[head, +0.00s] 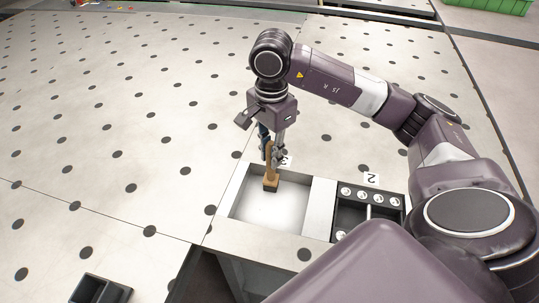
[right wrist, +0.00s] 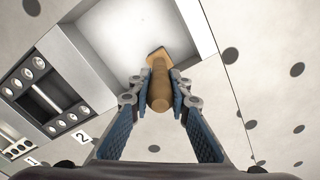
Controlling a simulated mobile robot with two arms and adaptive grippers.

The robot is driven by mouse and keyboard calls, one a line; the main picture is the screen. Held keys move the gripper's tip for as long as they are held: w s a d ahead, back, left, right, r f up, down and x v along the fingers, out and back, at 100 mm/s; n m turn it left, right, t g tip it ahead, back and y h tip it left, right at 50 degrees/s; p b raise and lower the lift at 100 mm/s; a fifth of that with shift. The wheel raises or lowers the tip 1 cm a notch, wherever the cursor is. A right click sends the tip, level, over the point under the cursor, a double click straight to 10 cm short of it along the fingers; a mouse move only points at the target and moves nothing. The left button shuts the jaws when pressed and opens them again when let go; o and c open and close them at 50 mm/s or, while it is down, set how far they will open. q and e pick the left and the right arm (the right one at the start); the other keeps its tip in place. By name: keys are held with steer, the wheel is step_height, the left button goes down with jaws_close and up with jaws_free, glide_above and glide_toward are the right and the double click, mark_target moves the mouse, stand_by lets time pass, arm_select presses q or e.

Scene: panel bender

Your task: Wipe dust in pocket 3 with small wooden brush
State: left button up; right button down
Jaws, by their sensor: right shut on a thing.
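The small wooden brush (head: 270,172) is in my right gripper (head: 272,150), held upright with its dark bristle end down inside pocket 3 (head: 240,210). In the right wrist view, the fingers (right wrist: 162,88) are closed around the round wooden handle (right wrist: 160,92), and the wider brush head (right wrist: 158,56) lies beyond them over the pocket floor (right wrist: 120,30). A pale, whitish patch of dust (head: 265,215) shows on the pocket floor in front of the brush. I cannot tell whether the bristles touch the floor. My left gripper is not in view.
Pocket 2 (head: 338,205), marked with a "2" label (head: 371,178), is right of pocket 3 and holds several round metal parts. A black open box (head: 100,290) is at the lower left. The dotted table surface (head: 120,120) behind and left is mostly clear.

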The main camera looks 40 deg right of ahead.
mark_target(271, 144)
steer(key=shift+w+d+r+p, duration=0.15)
steer(key=shift+r+p, duration=0.15)
steer(key=shift+r, duration=0.3)
steer(key=shift+w+d+r+p, duration=0.15)
steer(key=shift+r+p, duration=0.1)
steer(key=shift+r, duration=0.35)
steer(key=r, duration=0.1)
steer(key=p, duration=0.1)
steer(key=s+a+r, duration=0.1)
steer(key=shift+r, duration=0.35)
steer(key=shift+w+d+r+p, duration=0.1)
steer(key=shift+r+p, duration=0.3)
steer(key=shift+w+d+r+p, duration=0.15)
steer(key=shift+r+p, duration=0.45)
steer(key=shift+r, duration=0.55)
steer(key=shift+f, duration=0.1)
